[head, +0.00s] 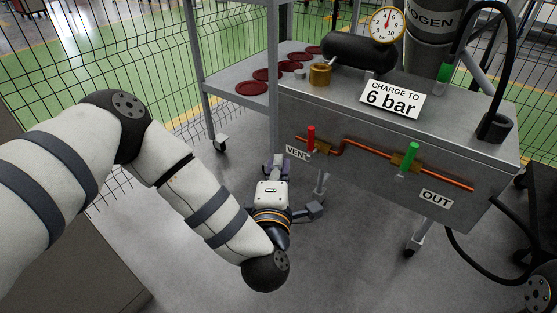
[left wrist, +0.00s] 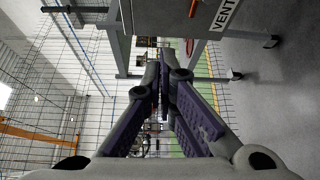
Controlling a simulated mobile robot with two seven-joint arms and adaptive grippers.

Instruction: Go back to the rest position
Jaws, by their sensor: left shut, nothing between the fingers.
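My left gripper (head: 279,162) hangs in front of the cart's left side, low and below the VENT label (head: 297,152). Its fingers are shut and empty; in the left wrist view the purple-padded fingers (left wrist: 165,62) meet at their tips. They touch nothing that I can see. The cart (head: 345,178) carries a red valve handle (head: 311,138) and a green valve handle (head: 410,158), both upright on a copper pipe. My left arm is bent, with its elbow at the upper left of the head view. My right gripper does not show.
A gauge (head: 387,25), a black cylinder (head: 358,50) and a "6 bar" sign (head: 392,99) stand on the cart top. A side shelf (head: 222,88) holds several red discs. A black hose runs at the right. Wire fencing (head: 60,60) stands behind. Grey floor below the gripper is clear.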

